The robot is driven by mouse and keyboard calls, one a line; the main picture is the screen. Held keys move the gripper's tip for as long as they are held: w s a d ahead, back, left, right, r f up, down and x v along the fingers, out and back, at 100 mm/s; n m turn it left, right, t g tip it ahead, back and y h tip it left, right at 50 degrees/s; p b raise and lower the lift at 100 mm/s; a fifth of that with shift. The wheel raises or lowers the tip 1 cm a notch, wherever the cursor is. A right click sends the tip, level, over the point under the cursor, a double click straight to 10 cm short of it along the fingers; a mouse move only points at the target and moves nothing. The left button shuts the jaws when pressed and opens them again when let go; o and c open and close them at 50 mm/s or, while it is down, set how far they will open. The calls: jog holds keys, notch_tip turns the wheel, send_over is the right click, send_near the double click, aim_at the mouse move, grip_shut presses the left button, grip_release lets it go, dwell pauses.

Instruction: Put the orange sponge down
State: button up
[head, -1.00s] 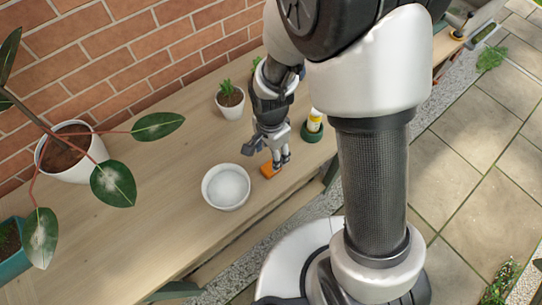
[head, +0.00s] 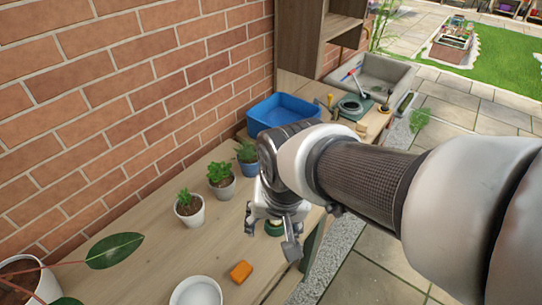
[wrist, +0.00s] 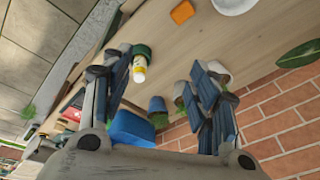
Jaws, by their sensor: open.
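The orange sponge (head: 241,271) lies on the wooden bench near its front edge, beside a white bowl (head: 196,292). The sponge also shows near the top of the wrist view (wrist: 182,12), with the bowl (wrist: 233,4) to its right. My gripper (head: 270,232) is open, with its fingers spread and nothing between them. It is above the bench, farther along it than the sponge and apart from it. In the wrist view my gripper's fingers (wrist: 158,85) stand wide apart.
Several small potted plants stand along the bench, one in a white pot (head: 189,212). A green-based bottle (wrist: 139,65) is near my gripper. A blue tub (head: 284,113) and a stone sink (head: 372,77) are farther back. The brick wall (head: 120,90) bounds the bench.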

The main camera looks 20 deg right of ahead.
jog(key=s+d+r+n+t, duration=0.1)
jog(key=s+d+r+n, duration=0.2)
jog(key=s, duration=0.4)
notch_tip(320, 180, up, 2)
jog(key=shift+s+d+r+n+t, duration=0.15)
jog(key=shift+s+n+t, duration=0.2)
jog(key=shift+n, duration=0.25)
dwell(0.7)
